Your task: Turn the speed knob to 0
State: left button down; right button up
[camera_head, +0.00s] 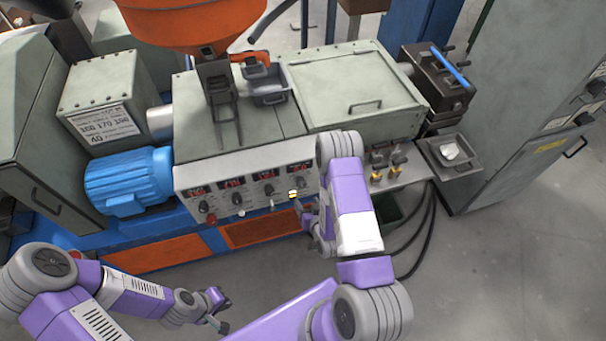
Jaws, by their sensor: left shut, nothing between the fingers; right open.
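The white control panel (250,187) is on the front of the grey machine. It has several red digital displays with a row of small dark knobs below them. The labels are too small to read, so I cannot tell which is the speed knob or where it points. My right gripper (303,212) is open just below the panel's right part, partly hidden behind my purple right arm. I cannot tell whether it touches anything. My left gripper (221,313) is shut and empty, low in front of the machine and away from the panel.
A blue motor (130,181) stands left of the panel. Brass fittings (387,170) and a small tray (452,155) are to the right. Black cables (428,230) hang below them. An orange hopper (195,22) is above. The floor in front is open.

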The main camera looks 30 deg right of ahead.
aim_at(302, 186)
jog(key=shift+t, duration=0.5)
jog(key=shift+w+d+p, duration=0.15)
jog(key=shift+w+d, duration=0.25)
jog(key=shift+w, duration=0.8)
jog(key=shift+w+d+p, duration=0.15)
jog(key=shift+w+d, duration=0.2)
jog(key=shift+w, duration=0.9)
jog(key=shift+w+d+p, duration=0.15)
jog(key=shift+w+d, duration=0.25)
jog(key=shift+w, duration=0.8)
jog(key=shift+c, duration=0.4)
jog(key=c, duration=1)
